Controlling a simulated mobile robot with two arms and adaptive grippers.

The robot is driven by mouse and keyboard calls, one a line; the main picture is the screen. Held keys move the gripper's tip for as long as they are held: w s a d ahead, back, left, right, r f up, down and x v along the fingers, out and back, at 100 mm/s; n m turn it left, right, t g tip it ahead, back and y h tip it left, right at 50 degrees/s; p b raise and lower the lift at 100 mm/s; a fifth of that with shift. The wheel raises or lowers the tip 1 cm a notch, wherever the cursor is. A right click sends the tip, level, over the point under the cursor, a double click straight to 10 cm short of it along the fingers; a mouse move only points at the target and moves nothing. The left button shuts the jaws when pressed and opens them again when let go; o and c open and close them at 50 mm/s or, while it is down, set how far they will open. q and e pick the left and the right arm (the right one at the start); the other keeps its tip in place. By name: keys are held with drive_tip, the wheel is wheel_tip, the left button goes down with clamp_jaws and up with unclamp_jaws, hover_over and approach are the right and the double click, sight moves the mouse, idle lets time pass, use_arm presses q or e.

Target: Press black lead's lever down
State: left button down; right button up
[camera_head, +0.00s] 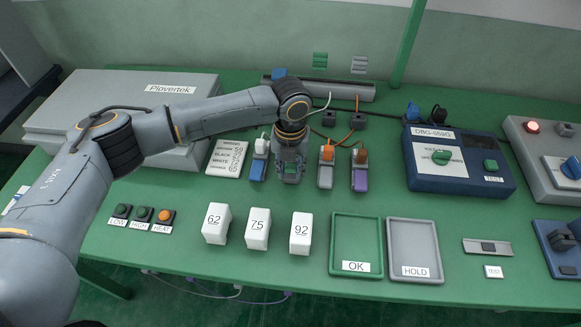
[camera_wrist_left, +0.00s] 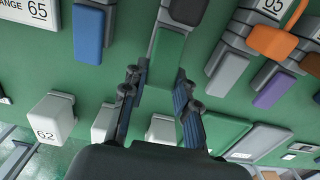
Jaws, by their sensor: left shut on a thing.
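In the left wrist view, a terminal with a dark plug (camera_wrist_left: 188,10) has a green lever (camera_wrist_left: 168,52), which lies between the fingers of my left gripper (camera_wrist_left: 158,82). My left gripper (camera_head: 290,174) is shut on this lever and points down at the terminal row in the head view, hiding most of that terminal. To its left is a terminal with a white plug and a blue lever (camera_head: 257,171). My right gripper is not in view.
A wiring card (camera_head: 227,158) lies left of the terminals. Three white numbered blocks (camera_head: 257,230), a green OK tray (camera_head: 337,263) and a grey HOLD tray (camera_head: 395,272) stand in front. A blue meter box (camera_head: 458,185) stands at the right.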

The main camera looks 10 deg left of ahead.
use_arm(q)
drive_tip(key=shift+s+f+t+p, duration=0.1)
drive_tip(key=shift+s+t+p, duration=0.2)
drive_tip(key=shift+t+p, duration=0.3)
drive_tip(key=shift+f+t, duration=0.4)
drive_tip(key=shift+t, duration=0.3)
drive_tip(key=c, duration=1)
unclamp_jaws()
drive_tip(key=shift+r, duration=0.1)
drive_tip(key=v, duration=1.2)
